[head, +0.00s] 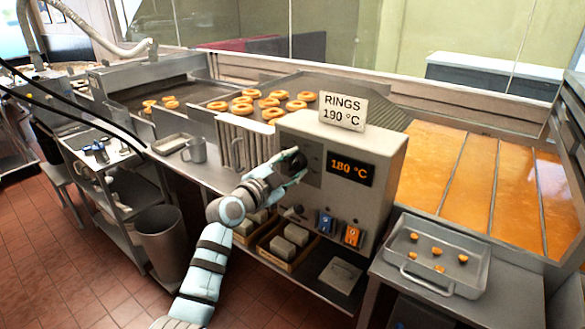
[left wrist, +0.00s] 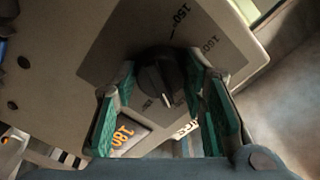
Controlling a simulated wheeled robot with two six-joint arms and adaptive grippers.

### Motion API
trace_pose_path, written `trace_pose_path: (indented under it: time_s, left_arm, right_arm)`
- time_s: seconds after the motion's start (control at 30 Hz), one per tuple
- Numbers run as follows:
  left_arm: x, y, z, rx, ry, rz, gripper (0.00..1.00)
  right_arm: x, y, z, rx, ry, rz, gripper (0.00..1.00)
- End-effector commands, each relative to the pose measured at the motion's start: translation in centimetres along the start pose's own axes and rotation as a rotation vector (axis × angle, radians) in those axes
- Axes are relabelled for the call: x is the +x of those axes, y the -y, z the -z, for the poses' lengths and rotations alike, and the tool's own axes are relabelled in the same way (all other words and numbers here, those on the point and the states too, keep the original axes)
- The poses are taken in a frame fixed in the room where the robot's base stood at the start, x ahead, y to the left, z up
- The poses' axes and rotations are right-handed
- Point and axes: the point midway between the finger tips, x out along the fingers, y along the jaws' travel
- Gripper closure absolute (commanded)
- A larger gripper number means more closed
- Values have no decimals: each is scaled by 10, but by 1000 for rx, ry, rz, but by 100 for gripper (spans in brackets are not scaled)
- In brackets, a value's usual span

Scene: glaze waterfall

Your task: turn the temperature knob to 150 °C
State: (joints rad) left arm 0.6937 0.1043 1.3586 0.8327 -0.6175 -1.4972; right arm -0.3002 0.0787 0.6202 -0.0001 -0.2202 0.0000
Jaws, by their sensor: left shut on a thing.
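The temperature knob (head: 293,157) is a dark round knob on the front of the grey control box (head: 384,190). The orange display (head: 350,168) beside it reads 180 °C. My left gripper (head: 289,168) is at the knob, its teal fingers on either side of it, shut on it. In the left wrist view the black knob (left wrist: 158,72) sits between the two fingers, its pale pointer line toward the lower right. The dial plate (left wrist: 205,38) shows marks that look like 150 and 160; other marks are hidden or blurred. My right gripper is not in view.
A sign (head: 343,110) reading RINGS 190 °C stands on the box. Blue (head: 326,223) and orange (head: 352,235) switches sit below the display. A tray (head: 441,285) with several small orange pieces lies at the right.

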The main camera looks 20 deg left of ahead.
Motion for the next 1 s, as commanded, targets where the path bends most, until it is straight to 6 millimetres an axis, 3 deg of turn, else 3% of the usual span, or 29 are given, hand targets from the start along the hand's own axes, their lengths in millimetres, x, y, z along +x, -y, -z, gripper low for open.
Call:
trace_pose_path:
  time_s: [0.37, 1.0]
  left_arm:
    - [0, 0, 0, -354, 1, -1, 90]
    - [0, 0, 1, -964, 2, -2, 90]
  right_arm:
    - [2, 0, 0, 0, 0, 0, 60]
    - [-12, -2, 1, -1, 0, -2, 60]
